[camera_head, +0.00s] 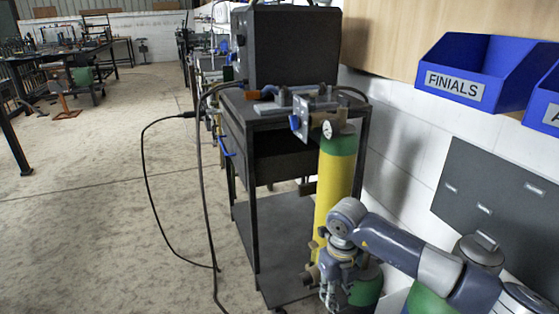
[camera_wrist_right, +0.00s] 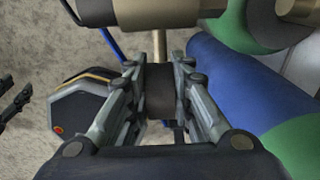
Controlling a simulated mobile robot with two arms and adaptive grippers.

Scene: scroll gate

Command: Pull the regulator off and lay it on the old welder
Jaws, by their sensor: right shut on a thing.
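My right gripper (camera_head: 328,290) is low beside the gas cylinders; in the right wrist view its fingers (camera_wrist_right: 160,95) are shut on a dark round knob (camera_wrist_right: 160,90). A thin brass stem (camera_wrist_right: 160,45) runs from the knob to a brass body (camera_wrist_right: 155,12), which looks like the regulator. A small brass part (camera_head: 311,274) shows beside the gripper in the head view. A dark box with a yellow stripe (camera_wrist_right: 80,110) lies below and left of the fingers, possibly the old welder. A larger dark box (camera_head: 290,45) stands on the cart.
A yellow cylinder with green top (camera_head: 335,180) stands against the black cart (camera_head: 270,225); a gauge (camera_head: 327,128) shows at its top. A blue cylinder (camera_wrist_right: 235,85) lies close right of the fingers. Cables hang left of the cart. Blue bins (camera_head: 485,65) hang right.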

